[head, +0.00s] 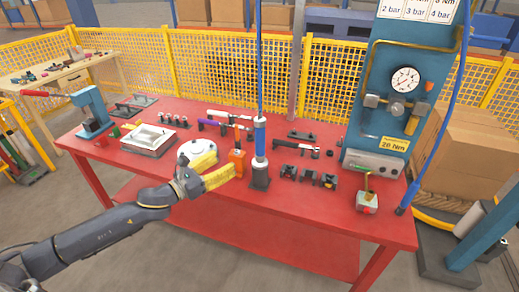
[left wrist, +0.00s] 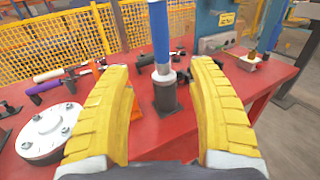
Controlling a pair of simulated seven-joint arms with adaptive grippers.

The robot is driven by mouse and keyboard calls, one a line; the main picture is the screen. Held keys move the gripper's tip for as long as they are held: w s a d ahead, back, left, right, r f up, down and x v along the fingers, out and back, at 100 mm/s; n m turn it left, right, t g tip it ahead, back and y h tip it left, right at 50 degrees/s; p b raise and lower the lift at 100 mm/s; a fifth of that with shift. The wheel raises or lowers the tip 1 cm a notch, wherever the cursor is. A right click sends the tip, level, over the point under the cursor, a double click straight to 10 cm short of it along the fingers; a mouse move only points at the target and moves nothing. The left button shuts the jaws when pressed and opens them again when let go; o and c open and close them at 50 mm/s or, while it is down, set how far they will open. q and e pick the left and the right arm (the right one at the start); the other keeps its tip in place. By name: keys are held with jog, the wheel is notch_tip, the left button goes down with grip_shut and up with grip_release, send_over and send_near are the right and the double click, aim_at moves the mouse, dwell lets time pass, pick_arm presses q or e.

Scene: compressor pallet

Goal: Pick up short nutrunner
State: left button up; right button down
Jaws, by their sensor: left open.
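A blue and silver upright tool, which I take to be the short nutrunner (head: 260,138), stands in a dark block-like holder (head: 260,178) on the red table, below a blue hose. In the left wrist view the nutrunner (left wrist: 161,40) shows between and beyond my fingers, with its dark holder (left wrist: 166,97) below. My left gripper (head: 226,161) is open and empty, with yellow ribbed fingers, to the left of the nutrunner and apart from it. It also frames the nutrunner in the left wrist view (left wrist: 160,66). My right gripper is not in view.
An orange object (head: 236,163) stands close to my left fingertips. A white round flange (head: 198,150) is behind my gripper. Black fixtures (head: 308,176) sit right of the holder. A gauge stand (head: 395,95) rises at the right. The red table's (head: 310,228) front strip is clear.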

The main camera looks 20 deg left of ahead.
aim_at(256, 142)
pick_arm(q)
jog(key=shift+x, duration=8.65)
jog(key=shift+d+r, duration=0.1)
jog(key=shift+r, duration=0.1)
jog(key=shift+c, duration=0.2)
grip_shut()
jog(key=shift+r, duration=0.15)
